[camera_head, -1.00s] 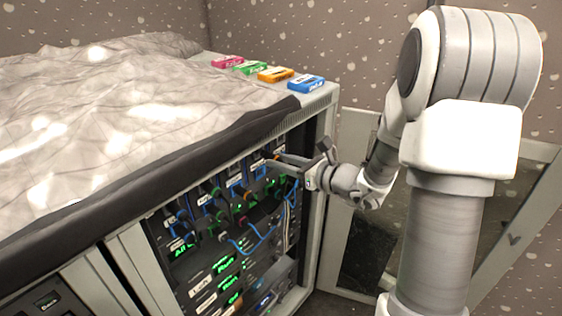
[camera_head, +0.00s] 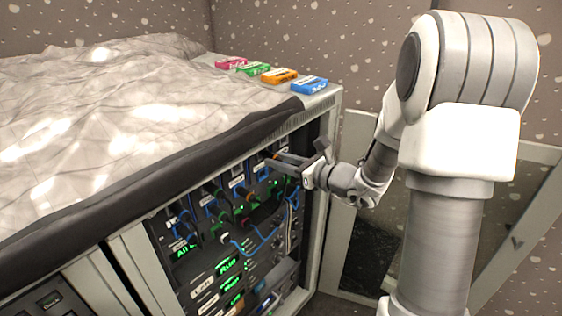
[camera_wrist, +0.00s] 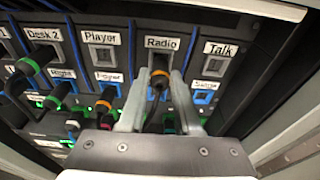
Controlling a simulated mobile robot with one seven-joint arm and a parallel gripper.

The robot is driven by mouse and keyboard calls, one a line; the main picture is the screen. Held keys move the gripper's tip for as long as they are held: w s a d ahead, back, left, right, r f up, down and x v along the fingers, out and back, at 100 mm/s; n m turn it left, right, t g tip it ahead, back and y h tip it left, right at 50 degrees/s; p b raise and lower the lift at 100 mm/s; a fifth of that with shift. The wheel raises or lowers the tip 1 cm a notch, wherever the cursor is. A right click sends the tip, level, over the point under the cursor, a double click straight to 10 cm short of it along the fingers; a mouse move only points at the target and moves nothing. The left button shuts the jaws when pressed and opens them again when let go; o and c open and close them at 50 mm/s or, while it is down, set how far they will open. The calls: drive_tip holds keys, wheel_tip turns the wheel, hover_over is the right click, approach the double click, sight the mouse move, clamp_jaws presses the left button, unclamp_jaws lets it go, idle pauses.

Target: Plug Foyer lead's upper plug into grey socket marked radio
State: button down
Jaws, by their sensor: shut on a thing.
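My gripper (camera_wrist: 159,92) is shut on a dark plug with an orange band (camera_wrist: 159,77), the Foyer lead's upper plug. In the wrist view, the plug's head is at the grey socket (camera_wrist: 161,58) under the label "Radio" and overlaps its lower part. I cannot tell how deep the plug sits. The fingers stand on either side of the plug. A similar orange-banded plug (camera_wrist: 103,104) sits below the label "Foyer" (camera_wrist: 108,77). In the head view, my gripper (camera_head: 282,159) reaches the rack's upper right front, and the held plug is too small to make out clearly.
Grey sockets marked "Player" (camera_wrist: 103,53) and "Talk" (camera_wrist: 214,66) flank it. Green-banded plugs (camera_wrist: 28,66) and their cables crowd the left. The rack's side frame (camera_wrist: 290,125) is close on the right. Several coloured boxes (camera_head: 279,75) lie on top beside a sheet (camera_head: 100,110).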

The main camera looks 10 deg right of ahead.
drive_tip(key=shift+w+a+r, duration=0.1)
drive_tip(key=shift+w+a, duration=0.25)
idle(0.5)
drive_tip(key=c, duration=0.5)
unclamp_jaws()
drive_tip(key=shift+w, duration=0.1)
